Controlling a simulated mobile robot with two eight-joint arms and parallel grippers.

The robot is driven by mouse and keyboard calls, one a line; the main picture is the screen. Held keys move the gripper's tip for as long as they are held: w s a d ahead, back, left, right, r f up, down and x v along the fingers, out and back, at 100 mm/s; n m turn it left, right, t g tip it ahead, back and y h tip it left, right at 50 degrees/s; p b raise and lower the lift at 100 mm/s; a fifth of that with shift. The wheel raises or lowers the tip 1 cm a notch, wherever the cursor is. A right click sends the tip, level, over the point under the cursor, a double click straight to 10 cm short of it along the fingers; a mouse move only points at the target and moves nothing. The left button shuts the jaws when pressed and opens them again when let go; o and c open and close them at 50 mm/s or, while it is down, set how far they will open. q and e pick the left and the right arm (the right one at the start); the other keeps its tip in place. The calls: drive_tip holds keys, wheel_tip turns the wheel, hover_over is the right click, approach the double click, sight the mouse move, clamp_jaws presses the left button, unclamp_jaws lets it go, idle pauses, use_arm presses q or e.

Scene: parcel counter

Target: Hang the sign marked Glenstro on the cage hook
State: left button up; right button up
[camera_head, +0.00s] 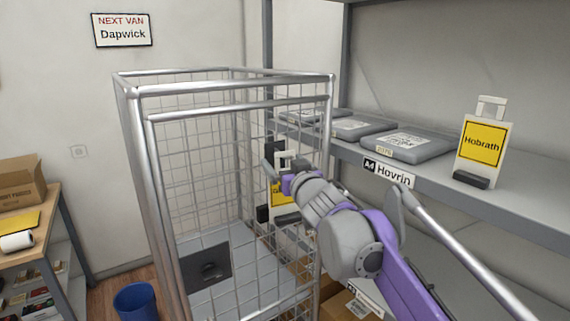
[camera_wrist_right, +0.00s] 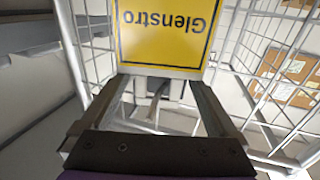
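The Glenstro sign (camera_wrist_right: 165,35) is a yellow panel on a white board, upside down in the right wrist view. In the head view its yellow face (camera_head: 276,195) shows partly behind my right gripper (camera_head: 284,165), at the right side of the cage (camera_head: 140,190). The right gripper's fingers (camera_wrist_right: 158,92) lie on either side of the white handle at the sign's top and appear closed on it. The sign is upright. A dark plate (camera_head: 275,150) shows just behind the handle; I cannot make out the hook or whether the handle touches it. My left gripper is not in view.
The shelf (camera_head: 530,200) at right holds grey parcels (camera_head: 405,141) and a Hobrath sign (camera_head: 484,145). A Hovrin label (camera_head: 388,172) is on its edge. Cartons (camera_head: 350,306) lie below. A table (camera_head: 55,215) and blue bin (camera_head: 136,302) stand left.

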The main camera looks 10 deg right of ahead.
drive_tip(key=shift+s, duration=0.2)
drive_tip(key=shift+s+d, duration=0.1)
drive_tip(key=shift+s, duration=0.15)
drive_tip(key=s+b, duration=0.2)
drive_tip(key=s, duration=0.8)
drive_tip(key=s+d+f+m+g+h, duration=0.1)
drive_tip(key=s+f+g, duration=0.2)
drive_tip(key=s+f, duration=0.55)
drive_tip(key=s+d+f+g+h, duration=0.1)
drive_tip(key=s+d+f+g, duration=0.15)
drive_tip(key=f, duration=1.15)
drive_tip(key=s+d+f+m+g+h, duration=0.1)
drive_tip(key=s+f+g, duration=0.4)
drive_tip(key=f, duration=0.6)
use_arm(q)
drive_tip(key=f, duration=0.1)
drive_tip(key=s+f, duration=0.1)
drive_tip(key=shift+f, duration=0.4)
use_arm(e)
drive_tip(key=s+a+f+n+g+y, duration=0.1)
drive_tip(key=s+a+f+g, duration=0.1)
drive_tip(key=s+f, duration=0.8)
drive_tip(key=shift+s+a+f, duration=0.25)
drive_tip(key=shift+a+f, duration=0.05)
drive_tip(key=shift+a, duration=0.55)
